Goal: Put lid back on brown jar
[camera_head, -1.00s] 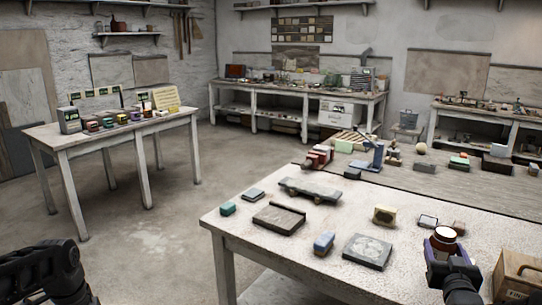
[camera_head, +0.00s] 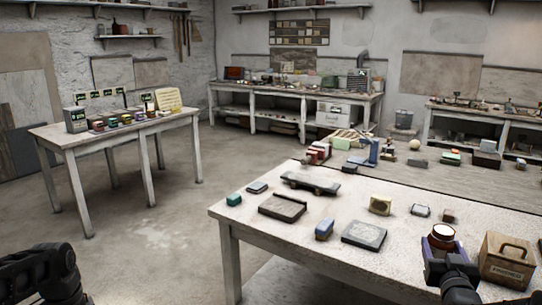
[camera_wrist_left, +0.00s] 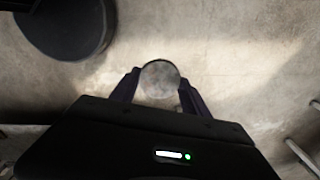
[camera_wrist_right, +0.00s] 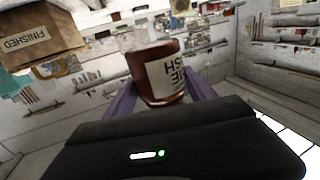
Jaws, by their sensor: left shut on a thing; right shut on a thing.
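The brown jar (camera_wrist_right: 160,72) is a red-brown glass jar with a cream label. It is held between the fingers of my right gripper (camera_wrist_right: 163,98), which is shut on it. In the head view the jar (camera_head: 443,231) shows upright with a pale round top, in my right gripper (camera_head: 440,244), above the table's right front edge. My left gripper (camera_wrist_left: 159,98) is shut on a round grey disc (camera_wrist_left: 160,78), which looks like the lid. It is over bare floor, far from the jar.
A wooden box marked FINISHED (camera_head: 508,262) stands on the table close right of the jar. The table (camera_head: 290,245) also bears a dark slab (camera_head: 364,235), a blue block (camera_head: 324,229) and other small things. Open floor (camera_head: 150,240) lies left of it.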

